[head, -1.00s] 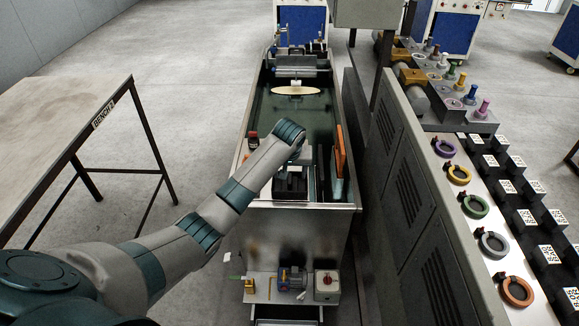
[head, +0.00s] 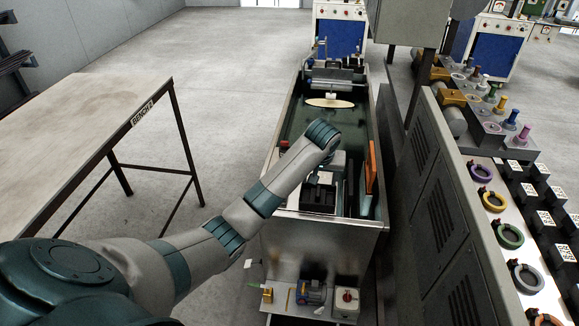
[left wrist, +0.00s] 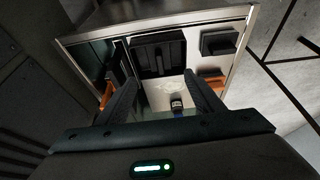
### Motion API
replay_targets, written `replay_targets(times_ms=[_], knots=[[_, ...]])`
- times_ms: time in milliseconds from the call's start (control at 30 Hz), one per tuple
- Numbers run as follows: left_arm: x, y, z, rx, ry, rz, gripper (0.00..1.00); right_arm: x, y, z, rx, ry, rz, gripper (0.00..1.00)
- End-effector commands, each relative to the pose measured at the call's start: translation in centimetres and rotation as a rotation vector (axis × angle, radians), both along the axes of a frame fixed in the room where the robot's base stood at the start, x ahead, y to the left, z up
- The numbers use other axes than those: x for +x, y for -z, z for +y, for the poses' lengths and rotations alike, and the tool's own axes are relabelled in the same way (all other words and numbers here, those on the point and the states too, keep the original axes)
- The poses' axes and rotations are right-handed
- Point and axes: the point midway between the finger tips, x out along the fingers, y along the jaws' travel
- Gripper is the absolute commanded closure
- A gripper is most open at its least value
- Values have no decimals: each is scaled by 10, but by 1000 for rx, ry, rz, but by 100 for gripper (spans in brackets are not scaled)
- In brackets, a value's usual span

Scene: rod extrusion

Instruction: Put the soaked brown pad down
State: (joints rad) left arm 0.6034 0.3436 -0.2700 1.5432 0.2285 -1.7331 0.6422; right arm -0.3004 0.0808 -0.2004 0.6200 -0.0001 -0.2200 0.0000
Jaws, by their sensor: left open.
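My left gripper (left wrist: 163,88) shows in the left wrist view with its two dark fingers apart and nothing seen between them. In the head view its arm reaches over the near end of the long metal tank (head: 378,218), and the fingers are hidden behind the wrist. An orange-brown block (left wrist: 212,80) lies on the pale surface beside one finger, apart from it; it may be the brown pad. An upright orange-brown panel (head: 371,167) stands along the tank's right side. It also shows in the left wrist view (left wrist: 107,95). My right gripper is not in view.
A black tray-like holder (head: 318,196) sits at the tank's near end. A dark block (left wrist: 219,40) and a small bottle-like item (left wrist: 177,104) lie near the gripper. A pale oval board (head: 329,103) is farther up the tank. A bench (head: 85,125) stands left, a grey cabinet (head: 440,195) right.

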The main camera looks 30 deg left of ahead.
Motion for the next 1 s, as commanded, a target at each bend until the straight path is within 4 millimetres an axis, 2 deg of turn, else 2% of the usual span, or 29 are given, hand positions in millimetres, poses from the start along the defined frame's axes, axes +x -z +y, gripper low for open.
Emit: replay_targets(times_ms=[333, 467, 567, 733, 900, 1000], knots=[[0, 1, -1, -1, 4, -3, 39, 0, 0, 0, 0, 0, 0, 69], [0, 8, -10, -4, 36, -31, 39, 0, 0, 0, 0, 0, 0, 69], [-1, 17, -25, -9, 87, -82, 39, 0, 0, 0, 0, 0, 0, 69], [-5, 33, -64, -21, 224, -233, 39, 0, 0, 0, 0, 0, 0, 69], [-16, 37, -101, -27, 340, -392, 39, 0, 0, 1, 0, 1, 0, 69], [-24, 40, -116, -27, 386, -459, 39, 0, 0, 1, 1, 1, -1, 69]])
